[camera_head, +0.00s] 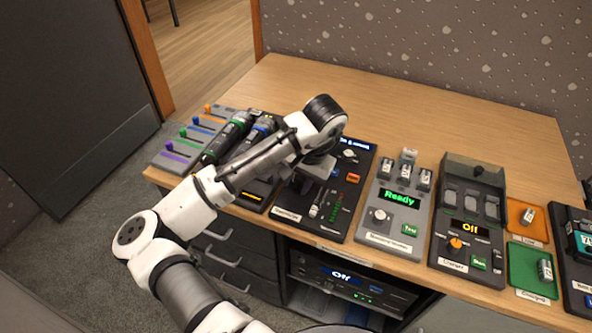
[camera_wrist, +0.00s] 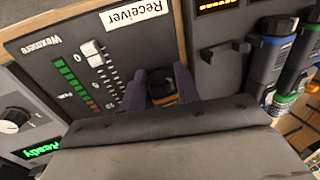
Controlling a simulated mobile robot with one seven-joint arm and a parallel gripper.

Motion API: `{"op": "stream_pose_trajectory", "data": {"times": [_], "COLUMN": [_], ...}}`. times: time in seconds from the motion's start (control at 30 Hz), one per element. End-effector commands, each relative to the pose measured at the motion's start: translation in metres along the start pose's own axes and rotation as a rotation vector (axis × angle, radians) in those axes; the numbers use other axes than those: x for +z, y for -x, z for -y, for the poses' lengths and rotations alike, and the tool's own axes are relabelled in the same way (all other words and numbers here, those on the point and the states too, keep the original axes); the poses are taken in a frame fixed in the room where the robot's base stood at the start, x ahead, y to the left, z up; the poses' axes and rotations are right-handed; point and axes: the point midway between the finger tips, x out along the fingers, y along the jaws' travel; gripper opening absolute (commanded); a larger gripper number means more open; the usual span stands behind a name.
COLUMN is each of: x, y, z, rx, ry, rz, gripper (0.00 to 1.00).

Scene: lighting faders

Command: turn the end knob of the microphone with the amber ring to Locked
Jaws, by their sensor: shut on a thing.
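In the wrist view my gripper (camera_wrist: 161,90) is shut on the microphone with the amber ring (camera_wrist: 163,100). Its dark round end shows between the two fingers, with the amber band just below it; the rest is hidden by the gripper body. In the head view my gripper (camera_head: 300,184) is over the left part of the black receiver panel (camera_head: 351,188), and my arm hides the held microphone. The end knob's marks, and so its setting, cannot be read. The receiver (camera_wrist: 55,65) also shows in the wrist view, with a white fader (camera_wrist: 93,50).
A green-ringed microphone (camera_head: 228,137) and a blue-ringed one (camera_head: 257,130) lie left of my gripper. A dark holder (camera_wrist: 221,62) beside them looks empty. Right of the receiver stand a grey unit reading Ready (camera_head: 399,217) and a dark charger (camera_head: 471,200). The rear tabletop is clear.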

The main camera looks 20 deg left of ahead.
Motion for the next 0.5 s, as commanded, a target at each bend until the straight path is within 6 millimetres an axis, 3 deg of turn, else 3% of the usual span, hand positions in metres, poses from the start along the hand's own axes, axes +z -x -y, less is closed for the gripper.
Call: {"op": "stream_pose_trajectory", "data": {"times": [0.43,0.47,0.5], "x": [0.0000,0.0000,0.0000], "y": [-0.0008,-0.0008,-0.0007], "z": [-0.0012,-0.0012,-0.0012], "rx": [-0.060,-0.059,-0.059], "ry": [0.000,0.000,0.000], "rz": [-0.002,-0.002,-0.002], "gripper": [0.09,0.36,0.41]}}
